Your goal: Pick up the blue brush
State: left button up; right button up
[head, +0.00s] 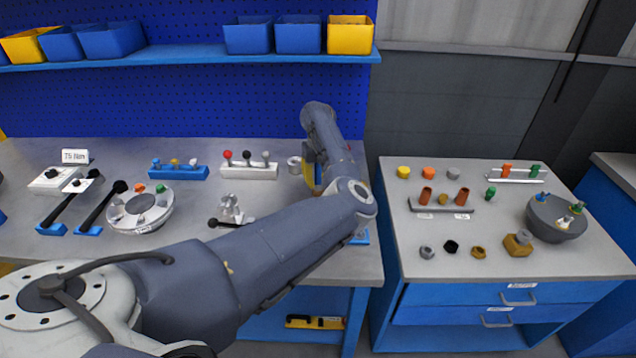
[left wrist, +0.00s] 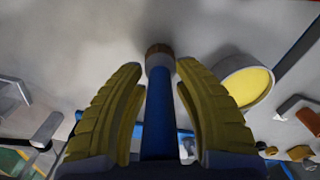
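The blue brush (left wrist: 158,120) shows in the left wrist view as an upright blue handle with a brown band at its far end. My left gripper (left wrist: 160,68) has its two yellow ribbed fingers on either side of the handle. A gap shows between each finger and the handle, so it looks open around the brush and not closed on it. In the head view my left arm reaches over the right part of the workbench and hides the brush and most of the gripper. My right gripper is in neither view.
The grey workbench (head: 270,262) holds a round white fixture (head: 128,222), a blue rack (head: 178,172) and a white rack (head: 248,172).

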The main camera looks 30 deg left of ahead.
pick_arm(q)
grip_shut()
jog(key=shift+r, duration=0.1)
dwell(0.3)
